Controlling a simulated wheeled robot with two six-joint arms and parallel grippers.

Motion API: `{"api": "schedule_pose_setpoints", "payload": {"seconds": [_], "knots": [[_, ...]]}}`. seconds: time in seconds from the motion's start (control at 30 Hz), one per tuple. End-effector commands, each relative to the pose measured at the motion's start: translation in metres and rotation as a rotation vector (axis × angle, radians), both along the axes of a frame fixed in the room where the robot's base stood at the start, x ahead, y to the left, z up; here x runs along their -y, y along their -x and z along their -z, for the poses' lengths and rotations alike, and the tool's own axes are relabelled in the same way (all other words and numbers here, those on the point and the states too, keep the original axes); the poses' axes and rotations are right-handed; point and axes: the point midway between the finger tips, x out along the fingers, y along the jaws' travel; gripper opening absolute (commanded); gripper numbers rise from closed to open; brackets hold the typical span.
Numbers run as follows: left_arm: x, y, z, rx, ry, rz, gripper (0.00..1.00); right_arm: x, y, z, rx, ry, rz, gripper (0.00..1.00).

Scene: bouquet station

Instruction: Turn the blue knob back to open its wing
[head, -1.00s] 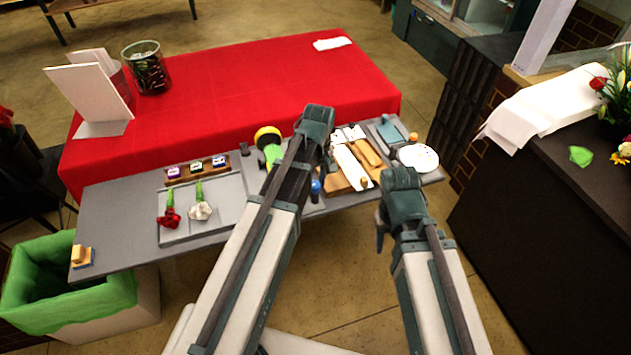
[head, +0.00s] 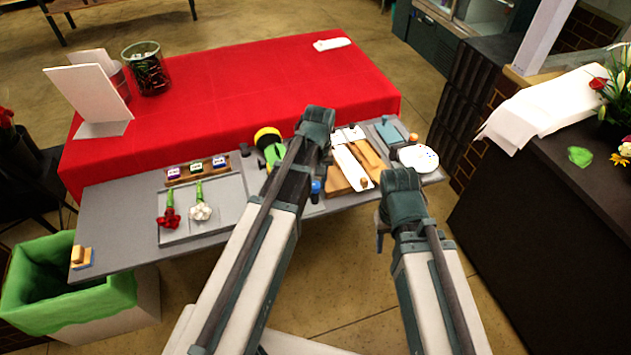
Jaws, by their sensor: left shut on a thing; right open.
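The blue knob (head: 316,186) shows at the front edge of the grey table, just left of a wooden board (head: 338,184) with a white strip (head: 352,168) and a wooden wing (head: 368,154). My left gripper (head: 318,176) is over the blue knob and shut on it; its fingers are mostly hidden by my own arm. How far the knob is turned cannot be told. A wooden knob (head: 364,183) sits at the board's front. My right gripper (head: 380,238) is open and empty, in front of the table's edge, its fingers partly hidden by its wrist.
A grey tray (head: 222,222) holds a red flower (head: 169,218) and a white flower (head: 200,211). A yellow-green roll (head: 268,140) stands behind my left arm. A white plate (head: 420,158) lies at the right end. The red table (head: 250,90) behind has free room.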

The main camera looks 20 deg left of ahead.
Motion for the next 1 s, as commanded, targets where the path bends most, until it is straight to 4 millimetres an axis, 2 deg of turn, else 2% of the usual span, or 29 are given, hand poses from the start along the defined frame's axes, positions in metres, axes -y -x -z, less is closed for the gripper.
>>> {"api": "schedule_pose_setpoints", "payload": {"seconds": [1.0], "knots": [[-0.0006,0.0014,0.0002,0.000,-0.001,0.950,0.00,0.0000,0.0000,0.0001,0.000,0.000,0.000,0.50]]}}
